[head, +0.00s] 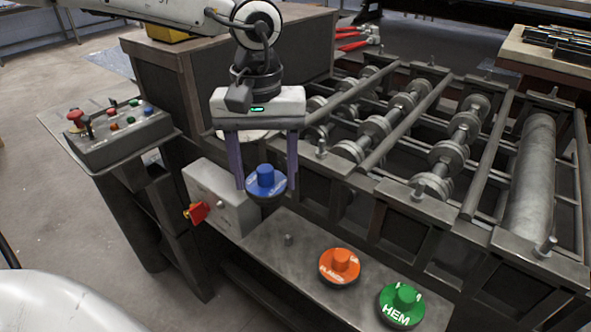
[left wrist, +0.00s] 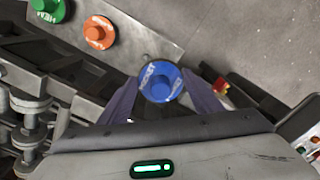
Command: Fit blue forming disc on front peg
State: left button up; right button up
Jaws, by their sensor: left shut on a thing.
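The blue forming disc (head: 266,182), with a raised blue knob and white lettering, is held between the fingers of my left gripper (head: 266,187). It hangs above the left part of the metal shelf. The left wrist view shows the same blue disc (left wrist: 161,82) between the two fingertips of my left gripper (left wrist: 161,88). A short bare peg (head: 288,240) stands on the shelf, below and slightly right of the disc, apart from it. My right gripper is not in view.
An orange disc (head: 339,266) and a green disc marked HEM (head: 401,305) sit on the shelf (head: 300,262) to the right. A grey box with a red switch (head: 197,212) stands left. The roller machine (head: 425,195) lies behind. A control panel (head: 120,133) is at far left.

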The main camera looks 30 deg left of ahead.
aim_at(284, 189)
pick_arm(q)
jog(key=d, duration=0.3)
jog(key=shift+w+d+f+m, duration=0.15)
jog(key=shift+w+f+m, duration=0.15)
jog(key=shift+w, duration=0.1)
jog(key=f+b, duration=0.3)
jog(key=f, duration=0.2)
jog(key=shift+d+f, duration=0.1)
jog(key=shift+d, duration=0.1)
jog(key=shift+f+b, duration=0.85)
jog(key=shift+f, duration=0.05)
jog(key=shift+f+b, duration=0.65)
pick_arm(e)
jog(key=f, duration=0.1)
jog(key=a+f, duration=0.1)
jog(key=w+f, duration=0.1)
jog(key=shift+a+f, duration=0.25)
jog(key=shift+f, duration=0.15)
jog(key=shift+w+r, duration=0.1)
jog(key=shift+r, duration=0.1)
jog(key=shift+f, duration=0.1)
